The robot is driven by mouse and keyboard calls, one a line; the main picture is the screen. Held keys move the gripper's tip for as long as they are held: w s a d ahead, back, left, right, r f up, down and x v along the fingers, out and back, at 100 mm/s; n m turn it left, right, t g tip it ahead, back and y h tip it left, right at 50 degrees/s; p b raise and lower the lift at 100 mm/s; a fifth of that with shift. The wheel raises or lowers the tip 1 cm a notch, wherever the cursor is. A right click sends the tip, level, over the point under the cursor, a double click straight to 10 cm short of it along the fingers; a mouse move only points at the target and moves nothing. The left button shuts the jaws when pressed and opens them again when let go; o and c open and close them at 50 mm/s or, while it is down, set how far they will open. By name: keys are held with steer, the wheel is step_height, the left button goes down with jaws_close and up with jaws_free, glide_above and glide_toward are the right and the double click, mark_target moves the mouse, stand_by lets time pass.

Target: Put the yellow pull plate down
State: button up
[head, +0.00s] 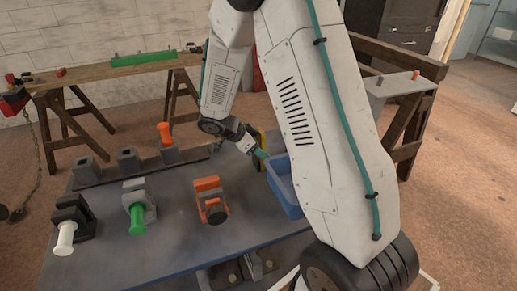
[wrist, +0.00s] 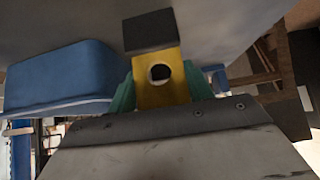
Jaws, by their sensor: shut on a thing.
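The yellow pull plate (wrist: 176,94) is upright in the wrist view, with a round hole through its middle. A dark grey block (wrist: 150,31) shows at its far end; I cannot tell whether it is part of the plate. My gripper (wrist: 158,92) is shut on the plate, one teal finger on each side. In the head view the plate (head: 262,136) is a thin yellow strip at the far right of the bench, by my gripper (head: 262,154), partly hidden by my arm. I cannot tell whether the plate touches the bench top.
A blue bin (head: 288,206) stands right beside my gripper, partly behind my arm. An orange clamp (head: 210,200), a green-handled fixture (head: 138,210) and a white-handled one (head: 68,235) stand on the grey bench (head: 165,245). Sockets and an orange-topped peg (head: 165,133) line the back.

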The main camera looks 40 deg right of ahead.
steer(key=o, duration=1.4)
steer(key=shift+r, duration=0.1)
steer(key=shift+a+r, duration=0.2)
steer(key=shift+r, duration=0.1)
steer(key=v, duration=1.1)
steer(key=s+a+r+n+t+y, duration=0.1)
steer(key=s+a+r+n+y, duration=0.25)
steer(key=s+r+n, duration=0.85)
steer(key=s+a+n+t+y, duration=0.1)
steer(key=s+a+n, duration=0.1)
steer(key=s, duration=0.3)
steer(key=s+a+n+y, duration=0.2)
steer(key=s+n, duration=0.2)
steer(key=s, duration=0.2)
steer(key=s+a+r+n+t+y, duration=0.1)
steer(key=s+a+n, duration=0.1)
steer(key=s, duration=0.4)
steer(key=shift+s+n+t+y, duration=0.1)
steer(key=shift+n+t+y, duration=0.25)
steer(key=shift+n, duration=0.25)
